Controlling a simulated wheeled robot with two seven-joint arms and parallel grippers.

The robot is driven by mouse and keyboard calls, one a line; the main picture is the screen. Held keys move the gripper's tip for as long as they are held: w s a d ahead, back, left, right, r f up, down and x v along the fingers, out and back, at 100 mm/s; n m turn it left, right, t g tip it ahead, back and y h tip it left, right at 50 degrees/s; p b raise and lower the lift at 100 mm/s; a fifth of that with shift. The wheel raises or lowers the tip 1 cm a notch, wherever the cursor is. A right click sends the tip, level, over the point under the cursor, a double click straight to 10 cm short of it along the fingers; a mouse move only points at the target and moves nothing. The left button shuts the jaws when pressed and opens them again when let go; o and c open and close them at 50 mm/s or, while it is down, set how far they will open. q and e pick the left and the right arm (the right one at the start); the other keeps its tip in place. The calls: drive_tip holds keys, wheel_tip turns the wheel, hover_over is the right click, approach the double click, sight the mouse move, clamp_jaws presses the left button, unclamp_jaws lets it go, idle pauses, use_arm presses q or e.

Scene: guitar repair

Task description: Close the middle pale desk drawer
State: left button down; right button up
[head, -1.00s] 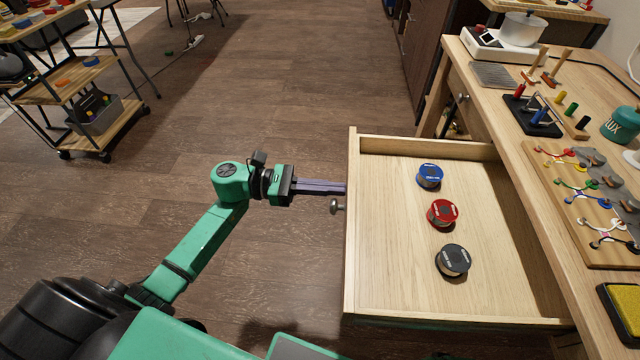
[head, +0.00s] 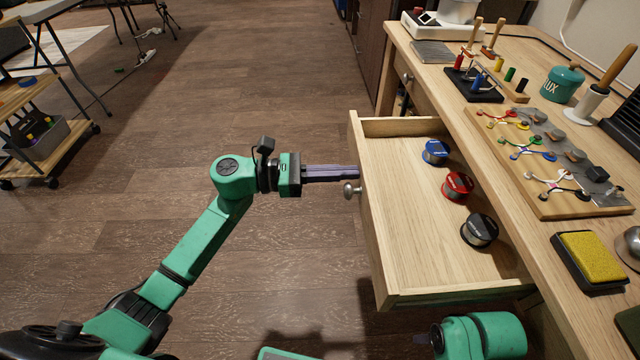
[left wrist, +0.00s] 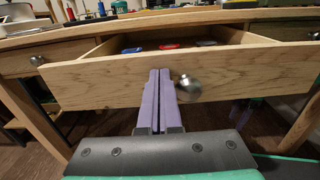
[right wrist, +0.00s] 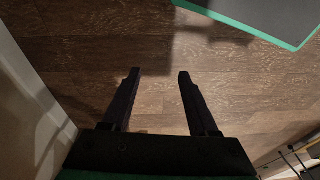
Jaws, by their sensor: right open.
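The middle pale drawer (head: 420,255) stands part open from the desk, with a blue spool (head: 435,152), a red spool (head: 457,186) and a dark spool (head: 479,231) inside. Its round metal knob (head: 351,190) is on the front. My left gripper (head: 355,172) is shut and empty, its purple fingers pointing at the drawer front beside the knob. In the left wrist view the fingertips (left wrist: 159,74) lie against or very near the front (left wrist: 255,78), left of the knob (left wrist: 188,87); contact is hard to confirm. My right gripper (right wrist: 160,73) is open and empty above the floor.
The desk top (head: 500,215) holds a wooden cable board (head: 545,175), a yellow pad (head: 590,258) and a teal flux pot (head: 562,83). A wheeled cart (head: 50,150) stands at the left. The floor (head: 220,110) left of the drawer is clear.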

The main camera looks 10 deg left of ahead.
use_arm(q)
drive_tip(key=d, duration=0.2)
drive_tip(key=b, duration=0.4)
approach(456, 173)
drive_tip(key=shift+d+r, duration=0.2)
drive_tip(key=shift+r, duration=0.25)
drive_tip(key=b+x, duration=0.3)
drive_tip(key=x, duration=0.6)
drive_tip(key=shift+d+r, duration=0.1)
drive_tip(key=shift+w+d, duration=0.1)
drive_tip(key=shift+d, duration=0.15)
drive_tip(key=shift+r, duration=0.25)
use_arm(e)
drive_tip(key=w+a+f+t+y, duration=0.2)
drive_tip(key=a+f+t+y, duration=0.1)
drive_tip(key=a, duration=0.4)
drive_tip(key=w+a+f+t+y, duration=0.2)
drive_tip(key=w+a+f+t, duration=0.1)
drive_tip(key=a+t, duration=0.3)
drive_tip(key=shift+w+a+f+y, duration=0.15)
drive_tip(key=shift+a+f+y, duration=0.05)
drive_tip(key=shift+a+y, duration=0.25)
use_arm(q)
drive_tip(key=shift+r, duration=0.15)
